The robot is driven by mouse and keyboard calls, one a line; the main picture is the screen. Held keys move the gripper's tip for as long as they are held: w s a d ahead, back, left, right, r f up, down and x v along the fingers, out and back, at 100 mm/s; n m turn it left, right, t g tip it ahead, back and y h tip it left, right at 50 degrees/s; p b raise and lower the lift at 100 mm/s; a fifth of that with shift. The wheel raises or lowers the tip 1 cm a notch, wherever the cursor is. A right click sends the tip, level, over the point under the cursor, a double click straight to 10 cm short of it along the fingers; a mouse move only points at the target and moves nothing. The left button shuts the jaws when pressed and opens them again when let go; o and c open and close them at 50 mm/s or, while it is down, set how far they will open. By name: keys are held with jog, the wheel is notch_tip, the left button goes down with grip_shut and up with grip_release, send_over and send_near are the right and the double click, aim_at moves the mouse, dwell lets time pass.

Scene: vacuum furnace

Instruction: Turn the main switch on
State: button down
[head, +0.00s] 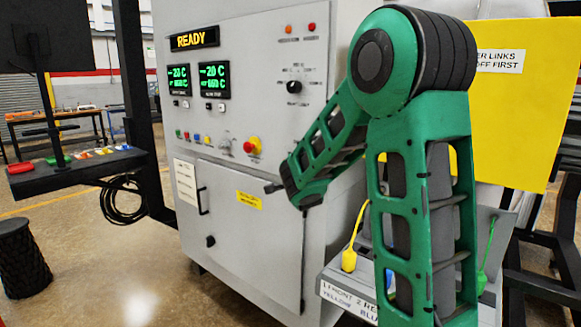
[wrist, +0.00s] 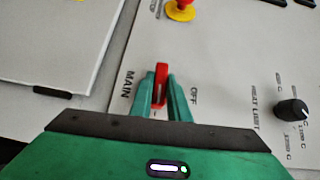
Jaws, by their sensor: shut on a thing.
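In the wrist view, the main switch's red handle (wrist: 161,74) stands on the grey panel between the labels MAIN, on its left, and OFF, on its right. My gripper (wrist: 162,92) is shut on this handle, with a green finger on each side of it. In the head view, my green arm crosses in front of the furnace (head: 260,130) and hides the main switch. The furnace's sign (head: 195,39) is lit and reads READY.
A red and yellow stop button (head: 252,146) and a black heat limit knob (wrist: 292,110) are near the switch. A closed cabinet door (head: 235,240) lies below. A yellow panel (head: 530,110) stands at the right.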

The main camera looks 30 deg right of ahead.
jog(key=shift+a+f, duration=0.15)
dwell(0.5)
jog(key=c, duration=1.7)
grip_release()
jog(key=shift+m, duration=0.3)
jog(key=v, duration=1)
jog(key=shift+s+a+f, duration=0.1)
jog(key=shift+s+f, duration=0.1)
jog(key=shift+f, duration=0.05)
